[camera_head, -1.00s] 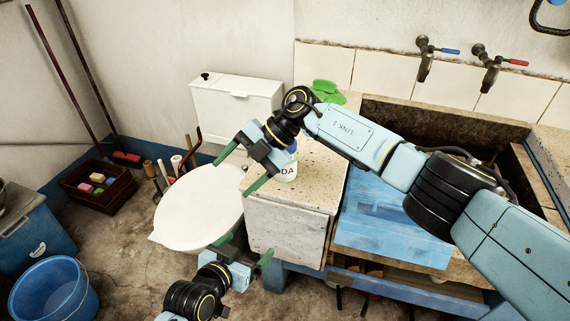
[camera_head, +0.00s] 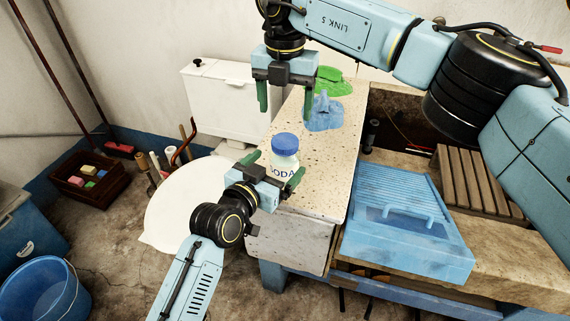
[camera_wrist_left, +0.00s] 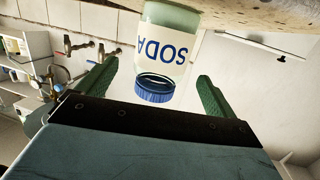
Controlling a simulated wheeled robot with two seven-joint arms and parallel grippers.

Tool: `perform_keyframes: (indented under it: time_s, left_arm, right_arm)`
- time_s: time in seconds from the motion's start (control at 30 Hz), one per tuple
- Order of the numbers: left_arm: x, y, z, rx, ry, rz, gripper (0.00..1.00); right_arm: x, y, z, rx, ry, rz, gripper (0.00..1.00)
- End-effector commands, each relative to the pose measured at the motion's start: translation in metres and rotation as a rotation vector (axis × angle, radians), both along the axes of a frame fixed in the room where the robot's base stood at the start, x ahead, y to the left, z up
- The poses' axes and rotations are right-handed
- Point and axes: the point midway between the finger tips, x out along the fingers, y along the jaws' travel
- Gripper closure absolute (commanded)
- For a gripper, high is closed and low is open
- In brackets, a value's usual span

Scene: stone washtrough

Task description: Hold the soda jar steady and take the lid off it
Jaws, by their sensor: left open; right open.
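The soda jar (camera_head: 284,160) stands upright on the speckled stone counter near its front left end. It is white and pale green with blue SODA lettering, and its blue lid (camera_head: 285,143) is on. My left gripper (camera_head: 274,168) is open at the jar, its green fingers one on each side in the head view. In the left wrist view the jar (camera_wrist_left: 168,45) and lid (camera_wrist_left: 155,90) appear upside down between the fingers, with gaps on both sides. My right gripper (camera_head: 285,100) is open and empty, above and behind the jar, fingers pointing down.
A blue cloth (camera_head: 328,112) and a green cloth (camera_head: 330,80) lie farther back on the counter (camera_head: 320,175). A blue ridged box (camera_head: 405,220) and a wooden rack (camera_head: 470,180) are to the right, by the trough. A white toilet stands left of the counter.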

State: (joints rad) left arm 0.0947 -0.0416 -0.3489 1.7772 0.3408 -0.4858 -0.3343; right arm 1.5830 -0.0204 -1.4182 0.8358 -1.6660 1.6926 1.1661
Motion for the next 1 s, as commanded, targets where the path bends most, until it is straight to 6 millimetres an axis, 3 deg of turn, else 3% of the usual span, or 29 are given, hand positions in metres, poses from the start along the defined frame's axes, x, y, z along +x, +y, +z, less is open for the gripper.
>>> perform_keyframes:
  time_s: [0.3, 0.73, 1.0]
  left_arm:
    - [0.036, -0.02, -0.006, 0.0, 0.001, 0.0, 0.07]
    - [0.042, -0.023, -0.008, 0.0, 0.0, 0.001, 0.07]
    - [0.042, -0.023, -0.008, 0.001, 0.001, 0.001, 0.42]
  right_arm:
    - [0.0, 0.0, 0.0, 0.001, 0.001, 0.001, 0.28]
    - [0.0, 0.0, 0.0, 0.001, 0.001, 0.001, 0.28]
    - [0.0, 0.0, 0.0, 0.001, 0.001, 0.001, 0.28]
